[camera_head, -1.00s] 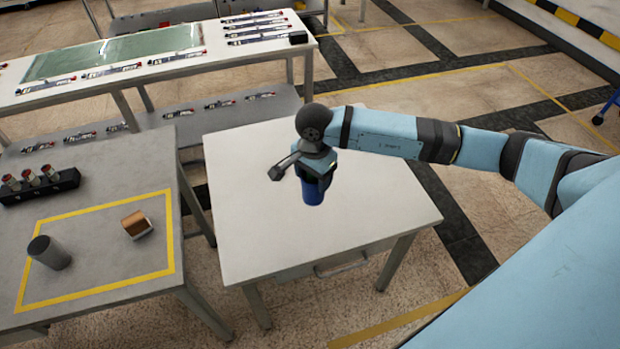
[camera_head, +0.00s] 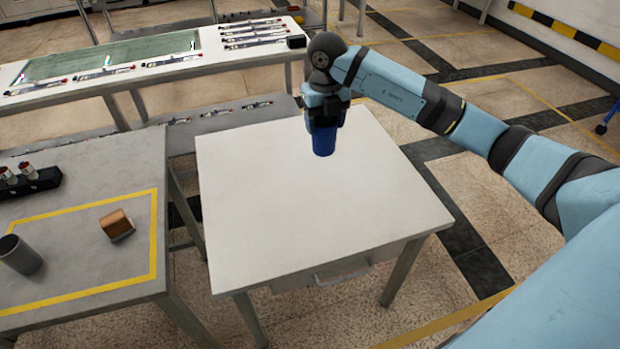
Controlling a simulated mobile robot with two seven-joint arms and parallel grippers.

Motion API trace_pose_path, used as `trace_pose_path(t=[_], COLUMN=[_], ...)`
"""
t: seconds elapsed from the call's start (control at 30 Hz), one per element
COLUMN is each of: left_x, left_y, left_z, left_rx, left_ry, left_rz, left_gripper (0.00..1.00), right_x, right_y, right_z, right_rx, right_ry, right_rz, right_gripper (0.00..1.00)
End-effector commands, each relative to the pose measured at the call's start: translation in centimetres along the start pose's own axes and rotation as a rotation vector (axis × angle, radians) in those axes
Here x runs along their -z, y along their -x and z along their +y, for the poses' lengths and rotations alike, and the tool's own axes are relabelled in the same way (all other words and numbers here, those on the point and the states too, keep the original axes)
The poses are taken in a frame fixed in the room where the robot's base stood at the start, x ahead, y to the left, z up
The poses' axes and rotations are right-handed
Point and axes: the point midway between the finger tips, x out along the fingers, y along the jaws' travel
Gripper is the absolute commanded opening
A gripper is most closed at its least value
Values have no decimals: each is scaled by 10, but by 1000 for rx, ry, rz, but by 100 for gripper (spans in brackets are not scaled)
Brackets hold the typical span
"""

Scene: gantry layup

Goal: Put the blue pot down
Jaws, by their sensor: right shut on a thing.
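The blue pot (camera_head: 323,141) is held upright in my right gripper (camera_head: 325,122), which points down and is shut on it. The pot is over the far part of the white table (camera_head: 300,222). I cannot tell whether its bottom touches the table top. The gripper's fingers hide the upper part of the pot. My left gripper is not in view.
The white table top is otherwise bare. A grey table on the left holds a grey cylinder (camera_head: 18,255), a copper-coloured block (camera_head: 117,225) inside a yellow outline, and a black holder (camera_head: 30,184). A long bench (camera_head: 140,80) stands behind.

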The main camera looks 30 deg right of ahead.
Motion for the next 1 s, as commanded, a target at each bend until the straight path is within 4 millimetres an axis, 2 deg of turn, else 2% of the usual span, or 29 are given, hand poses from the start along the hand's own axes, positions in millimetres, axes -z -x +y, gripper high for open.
trace_pose_path(t=[0.17, 0.4, 0.6, 0.87, 1.0], left_x=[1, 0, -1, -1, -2], left_y=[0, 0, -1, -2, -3], left_z=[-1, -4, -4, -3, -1], left_rx=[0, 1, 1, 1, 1], left_ry=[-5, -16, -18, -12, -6], left_rz=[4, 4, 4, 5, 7], left_gripper=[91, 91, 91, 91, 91], right_x=[0, 1, 0, 0, 0], right_y=[-28, -94, -139, -160, -179], right_z=[-1, 0, 0, 0, 0], right_rx=[1, 1, 1, 0, 0], right_ry=[-25, -23, -22, -21, -22], right_rz=[5, 5, 3, 1, 3], right_gripper=[39, 39, 39, 39, 39])
